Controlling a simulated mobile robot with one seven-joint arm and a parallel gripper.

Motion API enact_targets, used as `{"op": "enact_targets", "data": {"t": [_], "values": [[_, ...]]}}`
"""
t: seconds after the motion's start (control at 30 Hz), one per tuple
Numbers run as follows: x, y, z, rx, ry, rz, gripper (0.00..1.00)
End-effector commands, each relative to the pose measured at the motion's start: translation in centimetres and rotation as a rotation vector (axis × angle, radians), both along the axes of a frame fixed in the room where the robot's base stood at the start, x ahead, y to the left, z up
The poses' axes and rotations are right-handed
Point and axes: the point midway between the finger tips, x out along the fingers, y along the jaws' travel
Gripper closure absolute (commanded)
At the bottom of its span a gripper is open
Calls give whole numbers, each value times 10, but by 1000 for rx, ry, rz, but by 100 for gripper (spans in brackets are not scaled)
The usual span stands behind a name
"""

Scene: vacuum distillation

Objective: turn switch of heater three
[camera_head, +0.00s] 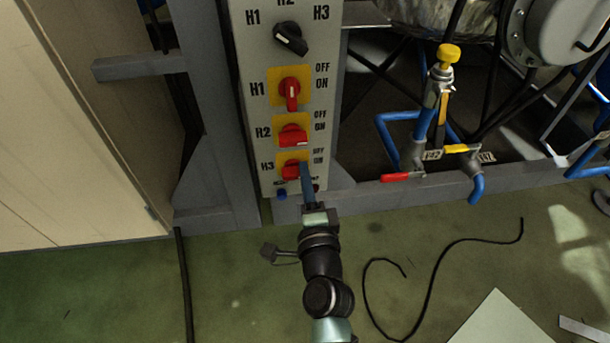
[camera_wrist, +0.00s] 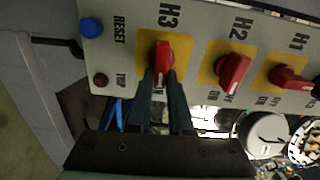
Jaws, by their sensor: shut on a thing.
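The heater three switch, labelled H3, is a red knob (camera_head: 290,171) on a yellow plate, lowest of the red switches on the grey control panel (camera_head: 258,140). In the wrist view the red H3 knob (camera_wrist: 164,54) stands at the top centre, its handle pointing down toward me. My gripper (camera_head: 304,170) reaches the panel from below. In the wrist view the two dark fingers of my gripper (camera_wrist: 163,78) lie on either side of the knob's lower end and are shut on it. The fingers partly hide the knob and its plate in the head view.
Red switches H2 (camera_head: 293,136) and H1 (camera_head: 290,94) sit above, with a black selector (camera_head: 290,39) higher up. A blue RESET button (camera_wrist: 91,27) and a dark red TRIP button (camera_wrist: 100,80) are close by. Blue pipes and valves (camera_head: 440,110) stand right. A black cable lies on the floor.

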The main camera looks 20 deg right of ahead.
Motion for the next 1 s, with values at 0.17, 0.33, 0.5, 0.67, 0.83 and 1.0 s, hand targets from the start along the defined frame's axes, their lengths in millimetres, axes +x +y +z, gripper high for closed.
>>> {"op": "enact_targets", "data": {"t": [0.17, 0.33, 0.5, 0.67, 0.83, 1.0], "values": [[-1, 0, -2, 40, -9, 0, 100], [-1, 0, -2, 52, -13, 0, 100], [-1, 0, -2, 54, -12, 0, 100], [-1, 0, -3, 54, -12, 0, 79], [0, 0, -2, 51, -13, 0, 51], [0, 0, -2, 50, -13, 0, 51]]}}
